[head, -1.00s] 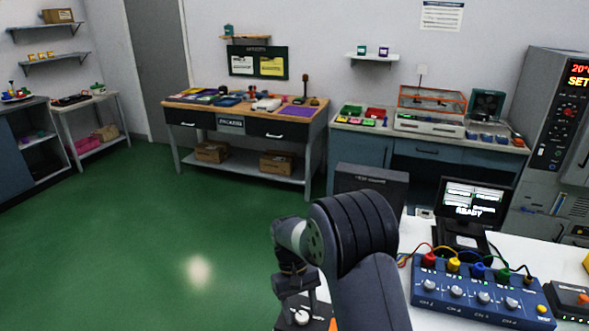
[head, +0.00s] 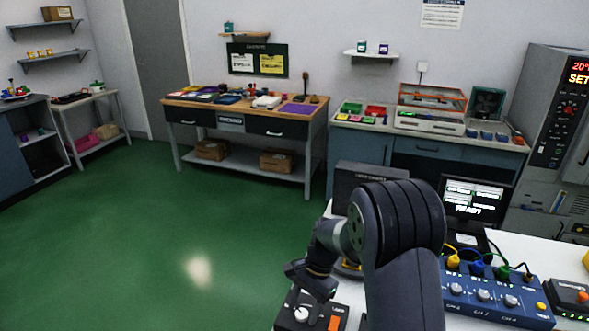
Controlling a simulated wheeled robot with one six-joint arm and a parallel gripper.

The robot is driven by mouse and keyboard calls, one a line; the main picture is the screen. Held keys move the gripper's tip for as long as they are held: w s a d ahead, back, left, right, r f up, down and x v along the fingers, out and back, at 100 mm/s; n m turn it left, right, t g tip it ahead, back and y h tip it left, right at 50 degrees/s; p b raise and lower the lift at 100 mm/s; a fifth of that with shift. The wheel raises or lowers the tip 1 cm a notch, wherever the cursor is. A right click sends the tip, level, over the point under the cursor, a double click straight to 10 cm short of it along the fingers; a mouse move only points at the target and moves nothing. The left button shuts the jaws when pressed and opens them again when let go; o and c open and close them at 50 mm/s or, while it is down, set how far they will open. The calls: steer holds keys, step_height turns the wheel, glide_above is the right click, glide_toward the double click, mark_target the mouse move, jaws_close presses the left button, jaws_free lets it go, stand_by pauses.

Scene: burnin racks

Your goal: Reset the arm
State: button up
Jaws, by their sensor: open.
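My arm rises from the bottom of the head view, and its thick dark joint covers part of the white bench. My gripper (head: 311,281) hangs at the arm's end, left of that joint, above a small dark control box (head: 315,319) with a white knob and an orange button. My gripper is open, small and dark in this view, and nothing shows held in it. Its fingertips are hard to make out.
The white bench (head: 510,250) carries a blue channel box (head: 496,296) with coloured plugs and a monitor (head: 474,203) reading READY. A grey oven cabinet (head: 530,150) stands at right. Green floor (head: 120,240) is clear at left.

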steer(key=m, duration=0.2)
steer(key=m+t+y, duration=0.1)
steer(key=m, duration=0.1)
steer(key=shift+s+d+m+t+b, duration=0.2)
steer(key=shift+m+t+b, duration=0.1)
steer(key=shift+m, duration=0.1)
